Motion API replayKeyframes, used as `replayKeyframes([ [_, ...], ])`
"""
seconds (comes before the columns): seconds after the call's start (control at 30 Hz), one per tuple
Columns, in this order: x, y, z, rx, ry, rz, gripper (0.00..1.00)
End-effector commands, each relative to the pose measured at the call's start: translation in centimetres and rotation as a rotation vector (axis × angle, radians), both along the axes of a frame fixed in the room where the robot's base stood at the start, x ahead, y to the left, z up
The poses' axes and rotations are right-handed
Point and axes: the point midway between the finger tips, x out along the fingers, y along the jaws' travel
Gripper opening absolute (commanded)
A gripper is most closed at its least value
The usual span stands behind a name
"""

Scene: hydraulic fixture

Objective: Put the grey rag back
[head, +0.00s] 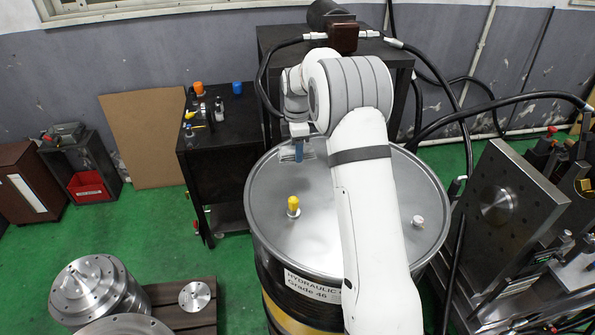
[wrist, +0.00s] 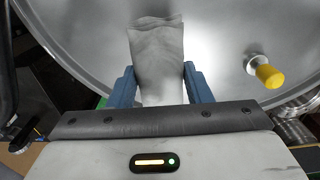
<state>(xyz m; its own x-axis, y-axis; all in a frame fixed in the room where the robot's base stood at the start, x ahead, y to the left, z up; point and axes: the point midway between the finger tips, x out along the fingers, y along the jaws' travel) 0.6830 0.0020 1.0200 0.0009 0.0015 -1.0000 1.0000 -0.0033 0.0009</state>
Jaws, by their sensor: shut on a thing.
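The grey rag (wrist: 157,48) is a folded, wrinkled cloth between the two blue fingers of my gripper (wrist: 160,84) in the wrist view. My gripper is shut on its near part, and its far end sticks out past the fingers. In the head view, my gripper (head: 298,152) is over the back left part of the steel drum lid (head: 318,231). The rag shows there only as a small grey patch (head: 287,154). I cannot tell whether the rag touches the lid.
A yellow-capped fitting (head: 293,206) and a pale cap (head: 417,222) stand on the lid. A black cabinet (head: 228,125) with bottles and small tools is on the left. Black hoses (head: 500,103) and a metal fixture (head: 503,203) are on the right.

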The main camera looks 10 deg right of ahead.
Motion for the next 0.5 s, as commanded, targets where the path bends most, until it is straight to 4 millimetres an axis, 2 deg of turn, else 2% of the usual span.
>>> replayKeyframes([
  [0.1, -0.1, 0.0, -1.9, 0.000, 0.003, 0.000, 0.19],
  [0.33, 0.0, 0.1, -3.8, 0.000, 0.001, 0.001, 0.19],
  [0.5, 0.0, 0.1, -6.2, 0.000, 0.003, 0.001, 0.19],
])
